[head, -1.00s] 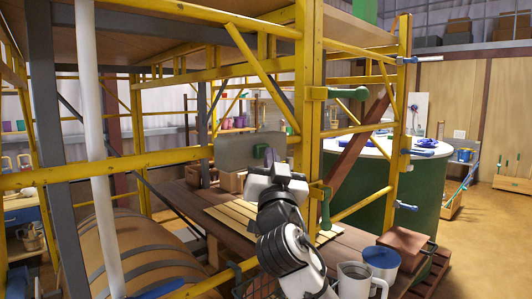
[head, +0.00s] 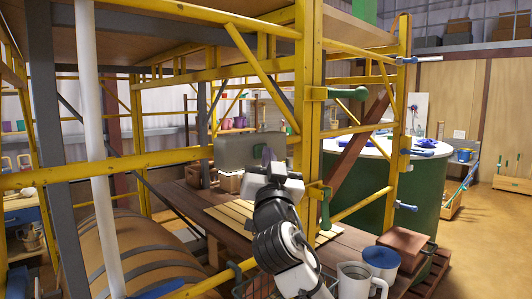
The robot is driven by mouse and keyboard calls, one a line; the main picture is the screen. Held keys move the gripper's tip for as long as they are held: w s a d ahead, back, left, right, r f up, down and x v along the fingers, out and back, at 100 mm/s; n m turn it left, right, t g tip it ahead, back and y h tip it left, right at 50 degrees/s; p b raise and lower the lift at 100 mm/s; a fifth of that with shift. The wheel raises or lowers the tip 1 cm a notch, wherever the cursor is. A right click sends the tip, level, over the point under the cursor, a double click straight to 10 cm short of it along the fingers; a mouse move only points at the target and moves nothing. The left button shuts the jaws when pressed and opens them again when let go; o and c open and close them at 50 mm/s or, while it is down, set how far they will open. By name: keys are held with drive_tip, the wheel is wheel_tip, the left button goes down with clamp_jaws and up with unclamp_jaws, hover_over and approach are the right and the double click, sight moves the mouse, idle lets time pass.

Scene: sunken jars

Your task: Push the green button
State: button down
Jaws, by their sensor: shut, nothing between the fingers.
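My gripper (head: 268,158) points away from the camera towards the box. Its fingers are shut and empty, and mostly hidden by the white and black wrist. I cannot tell whether the fingertips touch the box.
Yellow scaffold poles (head: 307,110) stand close around my arm. A slatted board (head: 232,216) lies on the table below. A large green tank (head: 412,192) is behind.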

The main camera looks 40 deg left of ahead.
drive_tip(key=shift+d, duration=0.1)
drive_tip(key=shift+d+f, duration=0.1)
drive_tip(key=shift+d, duration=0.2)
drive_tip(key=shift+s+d, duration=0.15)
drive_tip(key=shift+d, duration=1.35)
drive_tip(key=shift+s+d, duration=0.1)
drive_tip(key=shift+d, duration=1.35)
